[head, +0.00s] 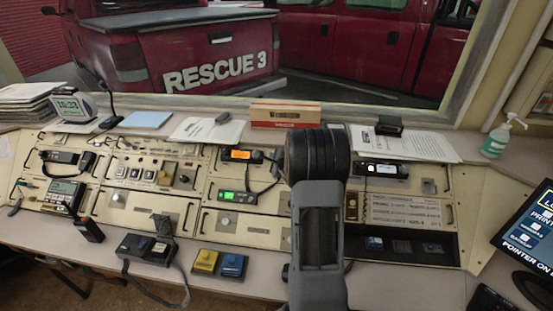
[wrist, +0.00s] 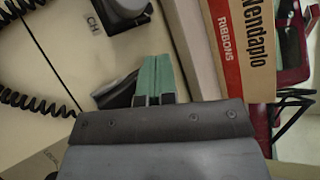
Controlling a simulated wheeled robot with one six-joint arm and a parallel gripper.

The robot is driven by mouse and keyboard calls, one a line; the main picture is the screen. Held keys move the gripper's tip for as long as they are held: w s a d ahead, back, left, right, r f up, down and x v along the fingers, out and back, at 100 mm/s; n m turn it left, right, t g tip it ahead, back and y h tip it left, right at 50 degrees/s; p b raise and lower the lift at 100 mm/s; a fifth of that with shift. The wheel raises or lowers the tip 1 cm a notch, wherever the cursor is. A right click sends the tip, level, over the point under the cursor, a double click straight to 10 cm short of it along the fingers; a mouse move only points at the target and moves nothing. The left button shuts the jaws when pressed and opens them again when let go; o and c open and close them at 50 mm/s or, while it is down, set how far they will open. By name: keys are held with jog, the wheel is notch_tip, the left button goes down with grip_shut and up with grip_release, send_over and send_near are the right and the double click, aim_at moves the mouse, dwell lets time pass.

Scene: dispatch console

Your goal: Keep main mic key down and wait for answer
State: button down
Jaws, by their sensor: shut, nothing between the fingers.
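A black desk microphone unit with keys on its base (head: 146,248) stands on the front ledge at left, its cable hanging over the edge. I cannot read which key is the main mic key. My gripper (wrist: 157,76) shows in the wrist view with its green fingers shut together and empty. It is over the cream console panel, beside the ribbons box, away from the microphone unit. In the head view my arm hides the gripper and part of the console middle.
A yellow key box (head: 205,261) and a blue one (head: 234,266) sit right of the microphone unit. The ribbons box (head: 285,114) stands on the back shelf; it also shows in the wrist view (wrist: 245,45). A monitor (head: 530,235) stands at right.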

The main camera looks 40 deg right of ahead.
dwell(0.4)
jog(key=shift+s+a+r+p, duration=0.15)
jog(key=shift+r+p, duration=0.2)
jog(key=shift+s+a+r+p, duration=0.15)
jog(key=shift+r+p, duration=0.2)
jog(key=shift+r, duration=0.1)
jog(key=shift+s+a+r+p, duration=0.1)
jog(key=shift+r+p, duration=0.25)
jog(key=shift+p, duration=0.05)
jog(key=r+p, duration=0.1)
jog(key=s+a+r+p, duration=0.1)
jog(key=r+p, duration=0.1)
jog(key=shift+s+a+r, duration=0.15)
jog(key=shift+s+a, duration=0.2)
